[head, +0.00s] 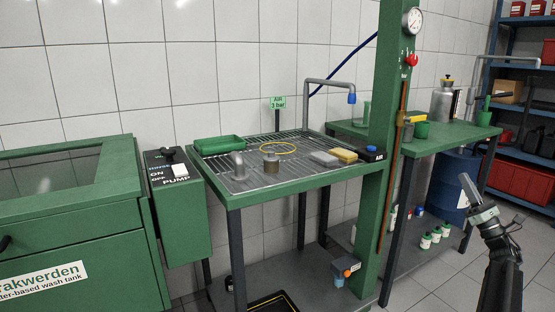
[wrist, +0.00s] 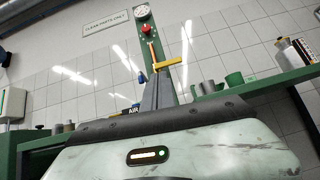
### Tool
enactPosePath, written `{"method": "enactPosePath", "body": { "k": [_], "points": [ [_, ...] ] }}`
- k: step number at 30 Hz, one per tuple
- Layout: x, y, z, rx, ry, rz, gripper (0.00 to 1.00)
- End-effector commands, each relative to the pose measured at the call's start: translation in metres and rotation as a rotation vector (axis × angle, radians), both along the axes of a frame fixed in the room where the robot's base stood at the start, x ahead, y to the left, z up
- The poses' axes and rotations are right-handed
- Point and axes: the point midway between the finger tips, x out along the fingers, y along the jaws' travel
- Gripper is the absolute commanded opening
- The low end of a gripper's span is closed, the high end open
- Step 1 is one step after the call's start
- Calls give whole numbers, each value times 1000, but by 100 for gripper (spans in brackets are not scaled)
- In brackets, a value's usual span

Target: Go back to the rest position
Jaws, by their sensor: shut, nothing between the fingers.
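My gripper (head: 466,188) is at the right of the head view, raised in the air in front of the right bench. Its fingers are shut with nothing between them and point up and to the left. In the wrist view my gripper (wrist: 160,76) points up toward the green column. It touches nothing that I can see.
The right bench (head: 440,142) carries bottles and cups. Blue shelves (head: 525,112) stand far right.

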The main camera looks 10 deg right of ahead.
Motion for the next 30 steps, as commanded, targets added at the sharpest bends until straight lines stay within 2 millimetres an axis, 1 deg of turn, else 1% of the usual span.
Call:
{"method": "enactPosePath", "body": {
  "k": [6,11,14,17,20,23,24,26,27,29,30],
  "points": [
    [27,4,-1,189,66,7,0],
    [52,9,-8,379,129,20,0],
    [70,15,-18,539,180,30,0],
    [90,26,-34,731,237,45,0],
    [110,44,-60,970,304,59,0],
    [127,78,-103,1291,393,64,0],
    [132,99,-127,1445,434,58,0],
    [132,135,-167,1679,494,30,0],
    [129,160,-192,1824,533,4,0],
    [120,198,-227,2024,577,-48,0],
    [110,225,-248,2146,603,-96,0]
  ]
}}
